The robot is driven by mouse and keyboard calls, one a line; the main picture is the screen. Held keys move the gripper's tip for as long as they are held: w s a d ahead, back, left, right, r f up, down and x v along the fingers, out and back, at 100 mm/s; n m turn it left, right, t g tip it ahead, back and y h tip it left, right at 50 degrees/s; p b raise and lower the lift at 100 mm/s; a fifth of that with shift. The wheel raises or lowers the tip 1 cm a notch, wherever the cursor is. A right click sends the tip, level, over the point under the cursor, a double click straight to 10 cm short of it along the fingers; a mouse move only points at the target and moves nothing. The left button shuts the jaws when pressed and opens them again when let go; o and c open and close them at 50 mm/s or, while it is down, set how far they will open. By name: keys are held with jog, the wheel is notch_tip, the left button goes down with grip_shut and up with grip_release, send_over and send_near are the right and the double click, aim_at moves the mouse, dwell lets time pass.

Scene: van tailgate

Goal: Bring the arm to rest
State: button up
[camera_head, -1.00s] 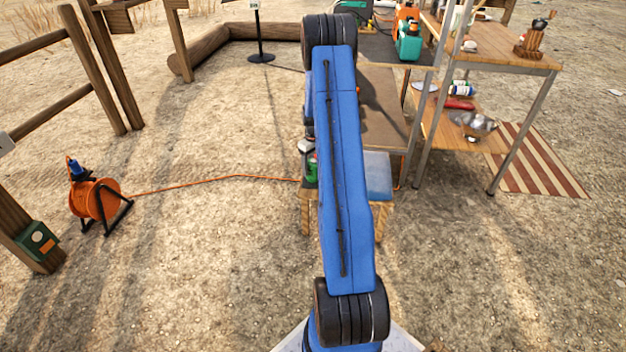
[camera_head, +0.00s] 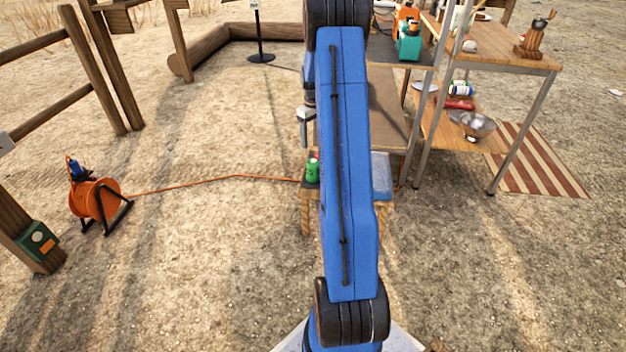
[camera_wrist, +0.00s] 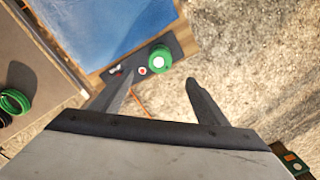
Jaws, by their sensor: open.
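My gripper (camera_wrist: 158,95) is open in the wrist view, with its two fingers spread and nothing between them. In the head view part of it (camera_head: 305,125) shows left of my blue arm, above a small wooden stand (camera_head: 305,212). A green canister (camera_head: 312,170) stands on that stand. The canister also shows from above in the wrist view (camera_wrist: 159,58), beyond the fingertips and apart from them. A blue panel (camera_wrist: 105,35) lies beside it. My arm hides much of the stand in the head view.
A shelf unit (camera_head: 500,48) with a metal bowl (camera_head: 477,125) stands at the right, by a striped mat (camera_head: 540,165). An orange cable reel (camera_head: 97,205) sits at the left, its cable running to the stand. A log border (camera_head: 215,45) lies behind.

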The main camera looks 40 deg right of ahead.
jog(key=shift+r, duration=1.05)
